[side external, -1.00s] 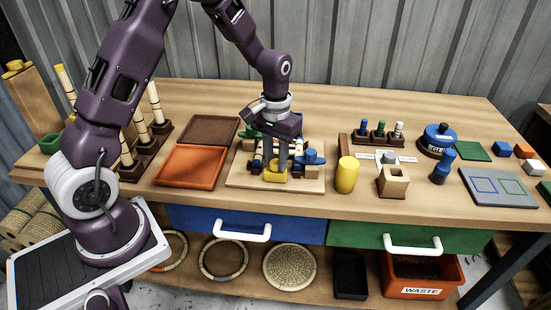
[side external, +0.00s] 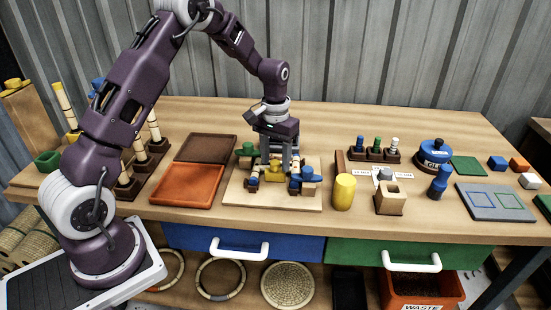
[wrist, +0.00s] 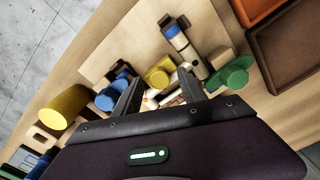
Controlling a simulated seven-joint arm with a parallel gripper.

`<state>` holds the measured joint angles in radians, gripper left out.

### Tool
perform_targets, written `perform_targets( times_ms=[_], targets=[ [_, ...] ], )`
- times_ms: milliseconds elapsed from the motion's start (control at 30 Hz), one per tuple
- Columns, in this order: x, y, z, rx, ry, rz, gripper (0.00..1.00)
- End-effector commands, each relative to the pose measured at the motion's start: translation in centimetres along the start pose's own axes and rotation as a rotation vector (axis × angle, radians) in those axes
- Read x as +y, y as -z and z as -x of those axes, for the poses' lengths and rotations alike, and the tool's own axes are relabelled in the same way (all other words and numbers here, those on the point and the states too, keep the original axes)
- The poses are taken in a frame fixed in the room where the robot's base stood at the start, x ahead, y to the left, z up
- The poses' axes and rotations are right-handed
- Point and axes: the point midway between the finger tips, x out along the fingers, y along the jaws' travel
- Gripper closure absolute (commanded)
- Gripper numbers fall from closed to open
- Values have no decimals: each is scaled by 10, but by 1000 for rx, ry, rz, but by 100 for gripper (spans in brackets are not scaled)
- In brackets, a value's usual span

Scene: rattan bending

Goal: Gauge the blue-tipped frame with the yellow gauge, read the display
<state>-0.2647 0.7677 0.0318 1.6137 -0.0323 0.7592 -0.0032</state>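My gripper (side external: 279,170) is low over a wooden jig board (side external: 235,198), its fingers pointing down and apart. In the wrist view, my gripper (wrist: 160,78) is open, with pale rattan and a yellow block (wrist: 158,74) showing between and beyond the fingertips. The yellow block (side external: 273,174) also shows on the board in the side view. A pale piece with blue bands (wrist: 181,42) lies beside it. I cannot tell whether the fingers touch anything. A larger yellow cylinder (side external: 344,192) stands right of the board. No readable display shows.
Blue (side external: 310,174) and green (side external: 246,150) knobs crowd the board around my fingers. An orange tray (side external: 188,186) and a brown tray (side external: 207,149) lie left. A holed wooden block (side external: 389,202) stands right of the cylinder. The table behind the board is clear.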

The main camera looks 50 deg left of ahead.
Motion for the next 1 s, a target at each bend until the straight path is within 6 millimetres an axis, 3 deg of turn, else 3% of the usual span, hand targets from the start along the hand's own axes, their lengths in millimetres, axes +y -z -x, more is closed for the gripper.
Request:
perform_targets(
  times_ms=[167,400,500,867,967,1000],
  targets=[
    [0,0,6,1,0,0,51],
    [0,1,55,4,0,-1,51],
    [0,0,67,2,0,-1,51],
    [2,-2,76,7,-1,-4,51],
    [12,-24,113,56,-8,-31,51],
    [19,-41,136,88,-14,-51,51]
  ],
)
